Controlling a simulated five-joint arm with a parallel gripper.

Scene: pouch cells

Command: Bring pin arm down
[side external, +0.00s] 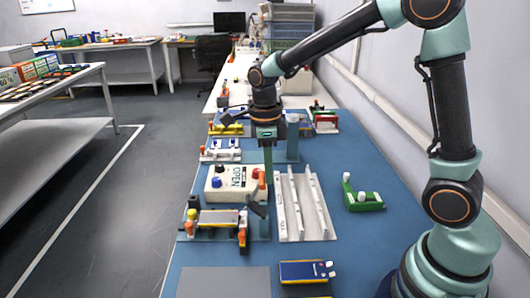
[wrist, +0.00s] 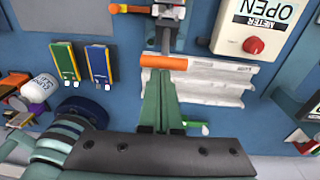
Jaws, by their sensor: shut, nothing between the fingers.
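The pin arm shows as a dark bar (side external: 258,209) standing tilted up from the front cell fixture (side external: 205,231), with an orange handle (side external: 262,179) at its upper end. In the wrist view the orange handle (wrist: 164,62) lies across the grey bar (wrist: 164,40). My gripper (side external: 268,184) points down with its green fingers closed and empty, right beside the handle. In the wrist view the fingertips (wrist: 161,74) are just below the handle; whether they touch it I cannot tell. A pouch cell (side external: 217,218) lies on the fixture.
The METER OPEN box (side external: 229,182) with red and blue knobs stands just left of my gripper. A pale ribbed rack (side external: 303,205) lies to the right, with a green bracket (side external: 362,197) beyond it. A blue cell (side external: 305,271) lies in front. The grey mat (side external: 225,283) is bare.

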